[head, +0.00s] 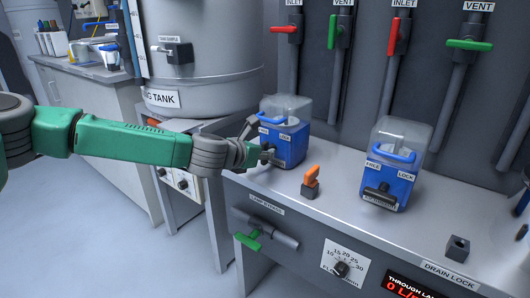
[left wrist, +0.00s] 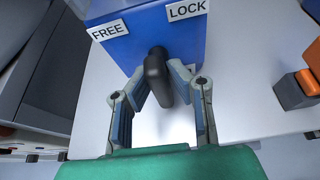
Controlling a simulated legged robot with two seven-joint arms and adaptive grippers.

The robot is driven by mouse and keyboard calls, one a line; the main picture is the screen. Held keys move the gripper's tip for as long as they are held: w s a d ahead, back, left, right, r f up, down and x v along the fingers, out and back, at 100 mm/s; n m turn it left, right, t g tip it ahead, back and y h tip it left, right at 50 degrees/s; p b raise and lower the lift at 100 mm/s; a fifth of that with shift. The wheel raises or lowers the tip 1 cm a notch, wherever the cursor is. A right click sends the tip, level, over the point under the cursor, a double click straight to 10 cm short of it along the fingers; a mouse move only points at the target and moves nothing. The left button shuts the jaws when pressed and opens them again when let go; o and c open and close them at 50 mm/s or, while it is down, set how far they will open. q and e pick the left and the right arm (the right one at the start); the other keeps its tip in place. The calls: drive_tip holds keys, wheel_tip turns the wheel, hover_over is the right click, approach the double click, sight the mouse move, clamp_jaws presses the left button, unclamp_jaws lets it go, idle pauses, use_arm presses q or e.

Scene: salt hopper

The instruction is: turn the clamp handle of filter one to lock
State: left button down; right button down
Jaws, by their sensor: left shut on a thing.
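The left filter (head: 284,146), a blue box with a clear cover, stands on the grey bench; its blue front also shows in the left wrist view (left wrist: 150,35), with a FREE label (left wrist: 108,30) and a LOCK label (left wrist: 187,9). Its dark clamp handle (left wrist: 156,72) points down toward my gripper, between the two labels. My left gripper (head: 264,152) is at this filter's front, its fingers (left wrist: 160,90) closed around the handle from both sides. The handle is mostly hidden in the head view. My right gripper is not in view.
A second blue filter (head: 390,180) with its own dark handle (head: 380,198) stands to the right. An orange switch (head: 311,180) sits between them near the bench edge. A big grey tank (head: 200,60) stands behind my left arm. Valve pipes line the back wall.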

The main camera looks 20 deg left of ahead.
use_arm(q)
drive_tip(key=m+y, duration=0.2)
drive_tip(key=m, duration=0.1)
drive_tip(key=shift+d+t, duration=0.15)
drive_tip(key=shift+t, duration=0.25)
drive_tip(key=m+t+y, duration=0.1)
drive_tip(key=m, duration=0.2)
drive_tip(key=shift+d+f+y+p, duration=0.1)
drive_tip(key=shift+y+p, duration=0.2)
drive_tip(key=shift+p, duration=0.05)
drive_tip(key=m+t+y, duration=0.1)
drive_tip(key=m, duration=0.2)
drive_tip(key=shift+s+f+m+t, duration=0.1)
drive_tip(key=shift+f+m+t, duration=0.05)
drive_tip(key=shift+m+t, duration=0.2)
drive_tip(key=shift+d+f+m+t, duration=0.15)
drive_tip(key=shift+m+t, duration=0.5)
drive_tip(key=shift+m, duration=0.8)
drive_tip(key=shift+s+f, duration=0.1)
drive_tip(key=c, duration=1.5)
unclamp_jaws()
drive_tip(key=shift+c, duration=0.2)
